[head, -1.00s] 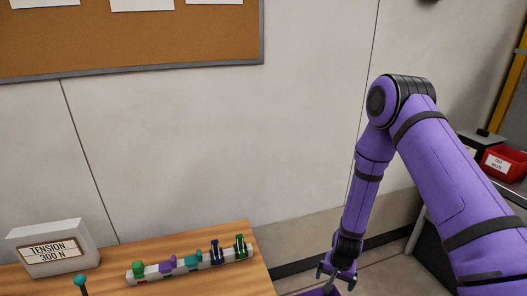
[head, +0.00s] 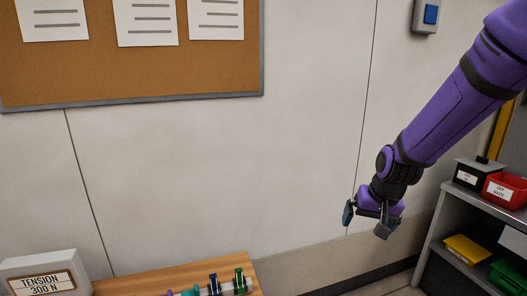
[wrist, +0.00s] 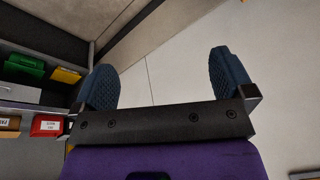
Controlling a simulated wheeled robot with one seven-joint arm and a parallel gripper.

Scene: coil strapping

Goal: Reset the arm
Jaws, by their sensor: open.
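My purple arm reaches in from the upper right of the head view. My gripper (head: 367,222) hangs in front of the pale wall, to the right of the wooden table and clear of it. Its two dark fingers are spread apart with nothing between them. The wrist view also shows my gripper (wrist: 165,82) open, with wall and floor behind the fingers.
A wooden table (head: 180,272) at lower left holds a tension sign box (head: 40,278) and a rack with coloured pieces (head: 228,285). A grey shelf (head: 450,215) at right holds a red bin (head: 505,190), a black box (head: 472,175), and yellow (head: 466,249) and green bins (head: 507,277).

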